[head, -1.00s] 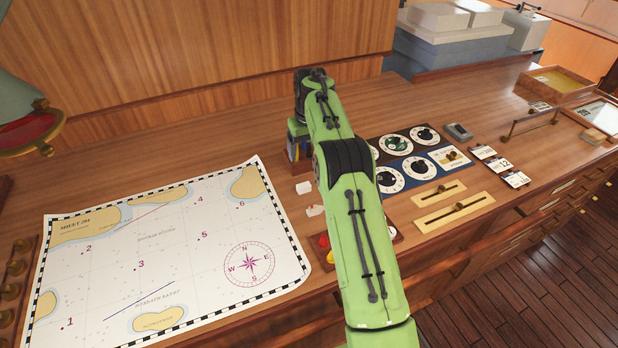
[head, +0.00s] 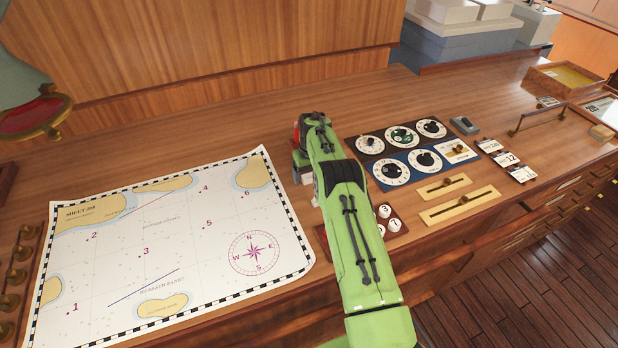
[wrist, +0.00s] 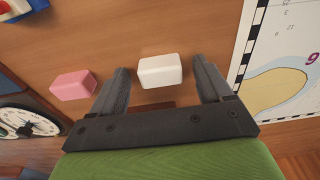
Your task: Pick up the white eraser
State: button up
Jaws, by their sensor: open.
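The white eraser (wrist: 160,71) is a small white block lying on the wooden desk in the wrist view. My gripper (wrist: 163,80) is open, with one dark finger on either side of the eraser. I see small gaps between the eraser and both fingers. I cannot tell the exact height of the fingertips above the desk. In the head view my green arm covers the eraser and most of my gripper.
A pink block (wrist: 73,84) lies just left of my left finger in the wrist view. The chart (wrist: 288,50) lies to the right. A dial panel (wrist: 25,125) is at lower left. The wooden desk (head: 270,125) behind the chart is clear in the head view.

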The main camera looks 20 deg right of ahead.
aim_at(309, 175)
jog(key=shift+s+r, duration=0.1)
jog(key=shift+c, duration=0.5)
jog(key=c, duration=1)
notch_tip(309, 175, up, 10)
jog(key=shift+r+p, duration=0.1)
jog(key=shift+p, duration=0.5)
